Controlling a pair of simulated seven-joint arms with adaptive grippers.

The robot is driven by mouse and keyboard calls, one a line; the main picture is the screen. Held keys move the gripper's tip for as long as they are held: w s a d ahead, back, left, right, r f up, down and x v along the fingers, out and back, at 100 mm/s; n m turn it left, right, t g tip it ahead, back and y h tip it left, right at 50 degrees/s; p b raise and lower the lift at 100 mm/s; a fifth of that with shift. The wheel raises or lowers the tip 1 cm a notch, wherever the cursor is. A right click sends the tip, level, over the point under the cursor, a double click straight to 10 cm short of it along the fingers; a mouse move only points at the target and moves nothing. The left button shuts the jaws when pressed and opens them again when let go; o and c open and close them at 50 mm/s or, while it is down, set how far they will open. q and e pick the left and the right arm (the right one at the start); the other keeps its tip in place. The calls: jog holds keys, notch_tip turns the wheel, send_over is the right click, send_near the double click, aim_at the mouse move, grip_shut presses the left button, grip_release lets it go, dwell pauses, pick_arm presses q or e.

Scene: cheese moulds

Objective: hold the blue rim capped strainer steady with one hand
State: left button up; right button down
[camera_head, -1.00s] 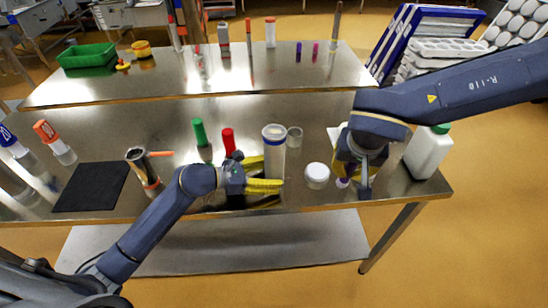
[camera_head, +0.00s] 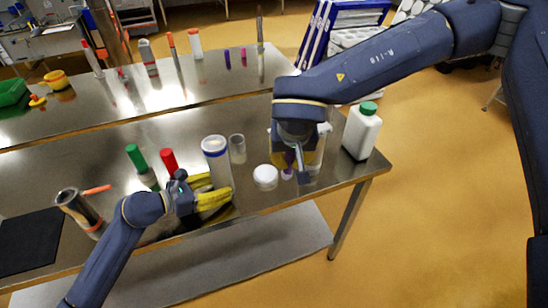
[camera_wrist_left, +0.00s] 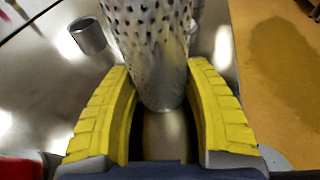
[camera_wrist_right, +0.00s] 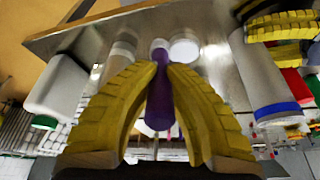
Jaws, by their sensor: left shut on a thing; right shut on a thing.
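The strainer (camera_head: 216,158) is a tall, pale cylinder with a blue rim, standing upright on the near table. My left gripper (camera_head: 222,190) has its yellow fingers around its lower part, shut on it. The left wrist view shows the perforated wall (camera_wrist_left: 150,45) between the fingers. My right gripper (camera_head: 297,168) is shut on a purple-topped tube (camera_wrist_right: 160,108) with a pale lower end, held right of a white round jar (camera_head: 265,177). In the right wrist view the strainer (camera_wrist_right: 262,75) appears inverted, with its blue rim visible. Its far side is hidden.
A small clear cup (camera_head: 237,148) stands just behind the strainer. Red (camera_head: 169,160) and green (camera_head: 137,157) capped tubes stand to its left. A white bottle with a green cap (camera_head: 361,132) stands right of my right gripper, near the table's right edge.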

jog(key=a+r, duration=2.1)
jog(key=a, duration=0.1)
pick_arm(q)
jog(key=shift+f, duration=0.1)
pick_arm(e)
notch_tip(320, 180, down, 8)
jog(key=shift+w+d, duration=1.05)
jog(key=shift+d, duration=2.05)
jog(key=s+a, duration=0.2)
jog(key=a, duration=0.4)
notch_tip(320, 180, up, 8)
jog(key=shift+w, duration=0.25)
jog(key=shift+d+f, duration=0.1)
